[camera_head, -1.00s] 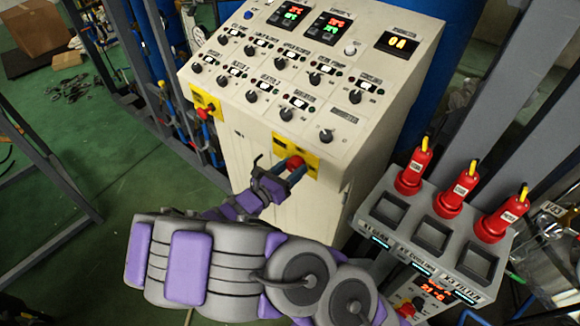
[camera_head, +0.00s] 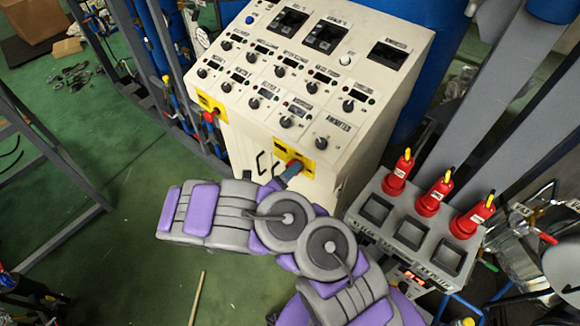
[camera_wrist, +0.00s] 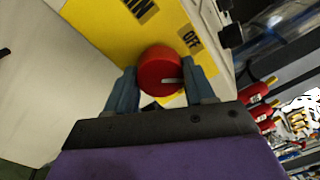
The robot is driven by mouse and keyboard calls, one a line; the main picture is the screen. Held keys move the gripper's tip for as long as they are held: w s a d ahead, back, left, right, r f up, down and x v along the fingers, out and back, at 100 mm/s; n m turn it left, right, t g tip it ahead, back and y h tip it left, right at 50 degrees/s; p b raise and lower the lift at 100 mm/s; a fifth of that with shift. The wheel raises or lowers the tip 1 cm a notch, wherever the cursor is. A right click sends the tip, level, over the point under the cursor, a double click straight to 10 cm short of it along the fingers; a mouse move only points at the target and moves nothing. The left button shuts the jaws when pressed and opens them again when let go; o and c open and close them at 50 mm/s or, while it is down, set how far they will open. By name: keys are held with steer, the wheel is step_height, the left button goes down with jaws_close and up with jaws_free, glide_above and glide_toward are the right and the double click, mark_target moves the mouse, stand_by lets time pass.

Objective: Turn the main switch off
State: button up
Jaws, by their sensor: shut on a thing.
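The main switch is a red round knob (camera_head: 294,165) on a yellow plate (camera_head: 309,166) on the front of the cream control cabinet. In the wrist view the red knob (camera_wrist: 158,70) sits between the two blue-grey fingers of my gripper (camera_wrist: 161,90), which is shut on it. A white mark on the knob points to the right of the picture. The plate (camera_wrist: 110,30) shows an "OFF" label and part of another label ending in "IN". In the head view my gripper (camera_head: 290,172) is partly hidden by my arm.
The cabinet's displays (camera_head: 327,36) are dark. A second red knob (camera_head: 209,116) on a yellow plate is at the cabinet's left. A grey box (camera_head: 385,238) with several red-handled tools stands to the right. Green floor (camera_head: 130,190) is open at left.

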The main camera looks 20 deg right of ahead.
steer(key=shift+f+n+t+p, duration=0.15)
steer(key=shift+n+p, duration=0.35)
steer(key=shift+n, duration=1.5)
steer(key=shift+r+n+t+p, duration=0.15)
steer(key=shift+n+p, duration=0.3)
steer(key=shift+n, duration=1.55)
steer(key=shift+f, duration=0.1)
steer(key=o, duration=1)
steer(key=shift+w+a, duration=0.15)
steer(key=shift+o, duration=0.2)
steer(key=r+v, duration=0.1)
steer(key=v, duration=1.6)
steer(key=shift+s+f, duration=0.3)
steer(key=shift+f, duration=0.05)
